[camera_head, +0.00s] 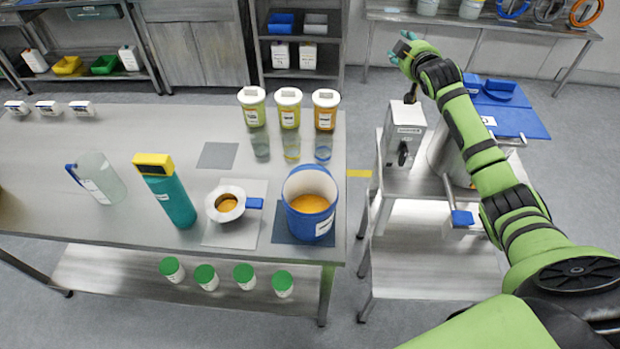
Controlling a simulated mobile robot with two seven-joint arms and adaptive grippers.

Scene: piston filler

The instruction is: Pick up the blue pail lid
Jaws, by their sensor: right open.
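A blue pail (311,218) stands uncovered on a dark blue mat (283,234) near the table's right end, with an orange filling inside. A round blue piece (500,88), which looks like a lid, lies on a flat blue surface (522,122) at the right, behind my right forearm. My arm hides part of that area. My right gripper (399,48) is open, small in the picture, above and beyond the filler, to the left of the round blue piece and apart from it. I see nothing between its fingers. My left gripper is out of view.
The filler (403,135) and its steel hopper (440,155) stand on a cart close under my right arm. The steel table (120,150) holds a teal bottle (172,200), a clear jug (100,178), a white funnel-like vessel (226,204) and several lidded tubs. A floor gap separates table and cart.

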